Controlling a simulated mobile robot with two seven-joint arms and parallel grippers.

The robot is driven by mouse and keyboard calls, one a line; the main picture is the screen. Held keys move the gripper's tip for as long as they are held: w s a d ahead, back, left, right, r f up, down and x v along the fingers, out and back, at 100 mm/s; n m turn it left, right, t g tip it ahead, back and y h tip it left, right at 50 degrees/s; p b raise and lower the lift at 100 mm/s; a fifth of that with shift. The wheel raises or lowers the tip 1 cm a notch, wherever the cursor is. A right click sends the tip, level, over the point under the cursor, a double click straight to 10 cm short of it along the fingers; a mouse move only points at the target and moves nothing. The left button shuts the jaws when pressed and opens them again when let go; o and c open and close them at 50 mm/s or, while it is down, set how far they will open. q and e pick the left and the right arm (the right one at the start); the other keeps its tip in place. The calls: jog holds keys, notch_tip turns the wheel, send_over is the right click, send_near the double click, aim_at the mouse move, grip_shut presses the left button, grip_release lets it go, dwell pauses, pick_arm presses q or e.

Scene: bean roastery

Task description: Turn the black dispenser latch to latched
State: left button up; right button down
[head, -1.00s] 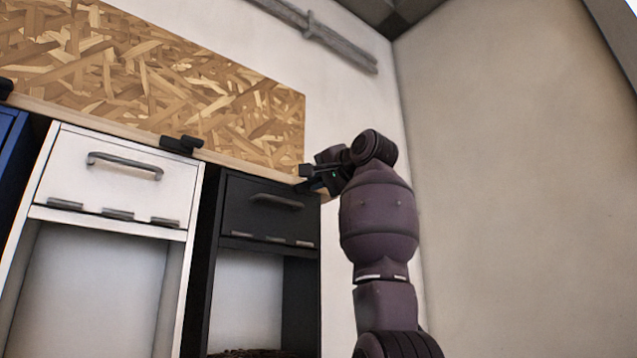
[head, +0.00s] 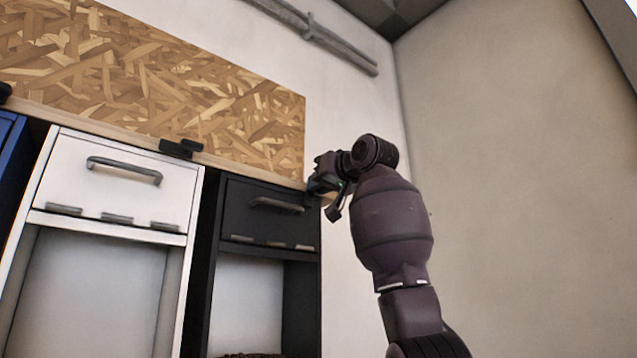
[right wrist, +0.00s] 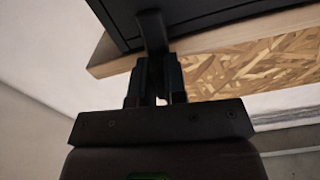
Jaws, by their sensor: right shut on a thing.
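The black dispenser (head: 264,212) stands at the right end of the row, under the wooden rail. Its latch is mostly hidden by my right gripper (head: 322,188) at the dispenser's upper right corner. In the right wrist view, the dark latch (right wrist: 152,30) stands out beside the black dispenser (right wrist: 190,12) and runs into the jaws of my right gripper (right wrist: 153,80). The jaws are shut on it. The exact angle of the latch cannot be told in the head view. My left gripper is not in view.
The white dispenser (head: 118,182) stands left of the black one, with its own dark latch (head: 181,148) on the rail. A blue dispenser (head: 8,160) is at the far left. The chipboard panel (head: 160,85) is above. A bare wall (head: 510,160) rises at right.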

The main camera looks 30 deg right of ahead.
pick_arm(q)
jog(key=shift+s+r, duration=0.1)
pick_arm(e)
jog(key=shift+n, duration=0.7)
jog(key=shift+f, duration=0.1)
jog(key=c, duration=1.2)
grip_release()
jog(key=shift+o, duration=0.2)
